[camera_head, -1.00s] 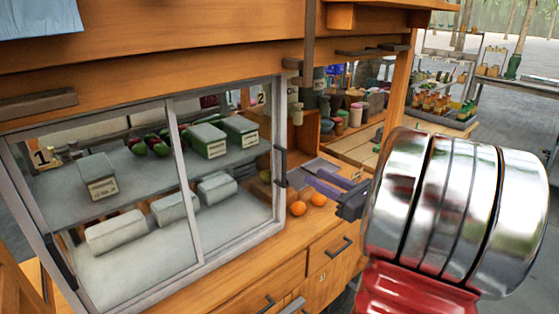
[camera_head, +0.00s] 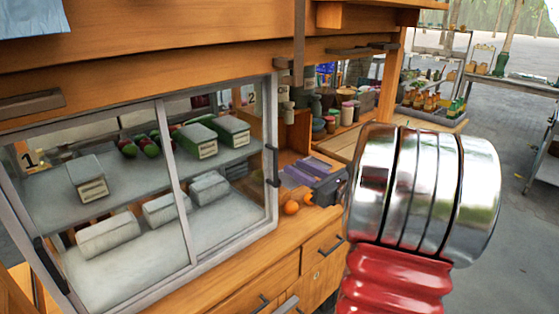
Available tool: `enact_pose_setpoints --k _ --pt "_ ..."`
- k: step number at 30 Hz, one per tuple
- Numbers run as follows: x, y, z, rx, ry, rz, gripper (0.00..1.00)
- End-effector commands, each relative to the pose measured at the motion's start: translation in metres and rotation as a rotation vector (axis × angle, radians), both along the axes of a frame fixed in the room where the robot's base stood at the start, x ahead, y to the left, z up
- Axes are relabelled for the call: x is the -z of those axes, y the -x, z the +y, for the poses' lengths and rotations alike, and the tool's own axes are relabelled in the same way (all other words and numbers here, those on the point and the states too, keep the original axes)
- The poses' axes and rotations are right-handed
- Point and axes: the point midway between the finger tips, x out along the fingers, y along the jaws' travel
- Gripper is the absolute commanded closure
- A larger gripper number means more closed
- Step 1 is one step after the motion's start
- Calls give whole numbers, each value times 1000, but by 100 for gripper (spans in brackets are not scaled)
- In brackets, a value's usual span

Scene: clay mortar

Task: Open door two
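Door two (camera_head: 225,165) is the right glass pane of the display cabinet, marked with a small "2" at its upper right. It looks closed in its grey frame. Its dark vertical handle (camera_head: 272,166) is on the right edge. My gripper (camera_head: 292,174) has purple fingers that point left toward this handle. The fingers appear a little apart, with nothing seen between them. Their tips are close to the right of the handle; I cannot tell whether they touch it.
Door one (camera_head: 90,200), marked "1", is the left pane with a dark handle (camera_head: 50,265). Wrapped blocks stand on the shelves behind the glass. Jars (camera_head: 347,113) stand behind on the right.

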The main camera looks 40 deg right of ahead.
Motion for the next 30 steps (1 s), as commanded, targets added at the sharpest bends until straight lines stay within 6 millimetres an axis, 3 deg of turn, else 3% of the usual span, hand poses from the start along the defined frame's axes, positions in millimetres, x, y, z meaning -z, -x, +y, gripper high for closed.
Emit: enact_pose_setpoints --k 9,15,27,30 --pt "1 -49 2 -3 0 0 70" --pt "1 -72 2 -1 0 1 70" --pt "0 -79 2 1 0 1 70" --pt "0 -79 2 1 0 1 77"
